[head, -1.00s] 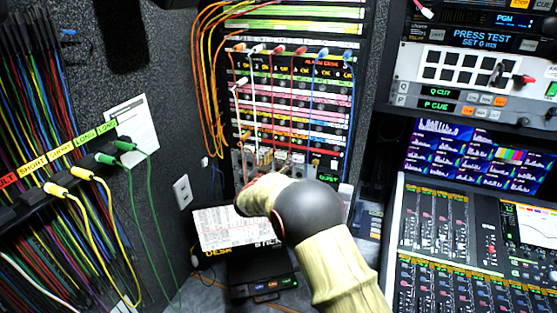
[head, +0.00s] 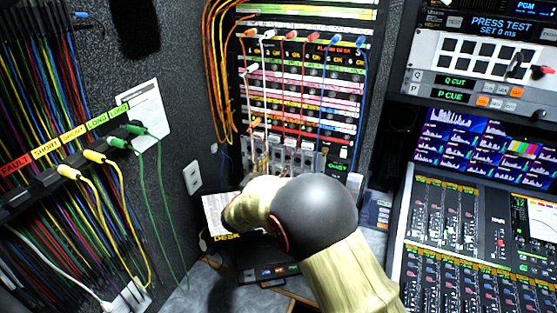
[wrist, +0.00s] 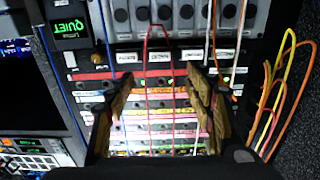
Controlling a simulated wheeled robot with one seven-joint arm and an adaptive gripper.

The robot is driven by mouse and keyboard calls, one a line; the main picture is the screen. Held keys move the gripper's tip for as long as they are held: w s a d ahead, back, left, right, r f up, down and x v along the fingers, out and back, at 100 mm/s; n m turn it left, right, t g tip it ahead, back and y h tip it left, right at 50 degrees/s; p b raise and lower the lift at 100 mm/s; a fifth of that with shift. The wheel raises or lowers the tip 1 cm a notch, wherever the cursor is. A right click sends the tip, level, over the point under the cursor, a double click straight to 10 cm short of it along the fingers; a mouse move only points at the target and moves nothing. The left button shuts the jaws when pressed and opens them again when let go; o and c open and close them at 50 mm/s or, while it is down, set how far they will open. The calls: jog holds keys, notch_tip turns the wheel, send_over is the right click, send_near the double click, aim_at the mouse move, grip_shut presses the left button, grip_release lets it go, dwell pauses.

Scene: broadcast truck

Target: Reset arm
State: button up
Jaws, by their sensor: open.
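My gripper (wrist: 155,100) is open in the wrist view, with its two tan-padded fingers apart on the left and right and nothing held between them. Behind the gap is the patch bay (wrist: 155,128), with rows of labelled strips and cords. In the head view my gripper (head: 262,160) is mostly hidden behind my own cream-sleeved arm with its dark round joint. It is near the lower part of the rack's patch bay (head: 295,85). I cannot tell from these views whether the fingers touch the cords.
Orange, white, red and blue cords (head: 333,95) hang across the rack front. A mixing console (head: 470,235) and screens (head: 475,148) stand at the right. Hanging cables (head: 45,70) and a cable holder (head: 65,170) are at the left. A paper (head: 215,212) lies partly behind my arm.

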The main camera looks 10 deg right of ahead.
dwell(0.3)
notch_tip(320, 180, up, 8)
jog(key=s+a+n+y+b, duration=0.1)
jog(key=s+a+n+y, duration=0.15)
jog(key=y, duration=0.45)
jog(key=s+a+r+n+g+y+b, duration=0.1)
jog(key=s+n+y, duration=0.1)
jog(key=s, duration=0.4)
jog(key=s+a+r+n+g+y, duration=0.1)
jog(key=s+r+n+y, duration=0.15)
jog(key=s, duration=0.35)
jog(key=s+d+f+g, duration=0.2)
jog(key=s+d+f, duration=0.1)
jog(key=s, duration=0.8)
jog(key=s+d+f+g+h+b, duration=0.1)
jog(key=s+d+f+g, duration=0.2)
jog(key=s, duration=0.8)
jog(key=s+d+f+g+b, duration=0.1)
jog(key=s+f, duration=0.4)
jog(key=s, duration=0.6)
jog(key=shift+s+d+g, duration=0.15)
jog(key=shift+d+g, duration=0.55)
jog(key=shift+d, duration=0.3)
jog(key=shift+h, duration=0.25)
